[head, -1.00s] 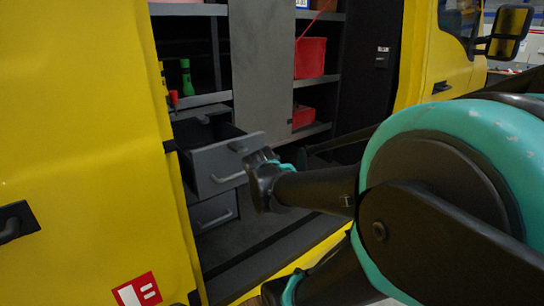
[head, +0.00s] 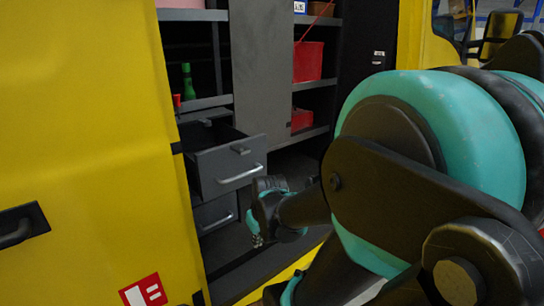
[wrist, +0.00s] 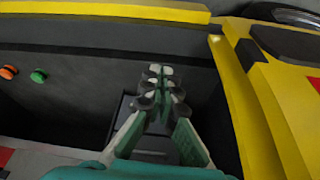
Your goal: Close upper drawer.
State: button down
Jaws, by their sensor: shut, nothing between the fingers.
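The upper drawer (head: 230,167) is grey with a pale bar handle and a small dark catch above it. In the head view it is pulled out of the van's cabinet, and its dark inside shows. The lower drawer (head: 215,212) beneath it looks pushed in. My gripper (head: 257,241) is below and right of the upper drawer's handle, pointing down, apart from the drawer front. In the wrist view my gripper (wrist: 161,82) has its fingers together with nothing held. A grey surface shows beneath the fingers there; I cannot tell which part it is.
A yellow van side panel (head: 85,120) stands left of the opening. A grey upright panel (head: 262,75) and shelves with a red bin (head: 308,60) and a green bottle (head: 187,82) are above. In the wrist view, an orange button (wrist: 9,72) and a green button (wrist: 38,76) are at left.

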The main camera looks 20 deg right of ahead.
jog(key=w+d+r+n+y, duration=0.2)
jog(key=w+d+r+n, duration=0.3)
jog(key=r, duration=0.4)
jog(key=w+d+r+n+y, duration=0.2)
jog(key=d+r+n, duration=0.5)
jog(key=r, duration=0.2)
jog(key=w+d+r+n+y, duration=0.2)
jog(key=w+d+r+n, duration=0.3)
jog(key=r, duration=0.4)
jog(key=n, duration=0.1)
send_near(264, 164)
notch_tip(264, 164, down, 4)
jog(key=a, duration=0.2)
jog(key=shift+w+a, duration=0.4)
jog(key=shift+w, duration=0.2)
jog(key=shift+w+r, duration=0.1)
jog(key=w+a, duration=0.3)
jog(key=w, duration=0.6)
jog(key=w+a, duration=0.3)
jog(key=w, duration=0.6)
jog(key=shift+w, duration=0.3)
jog(key=shift+s+a, duration=0.1)
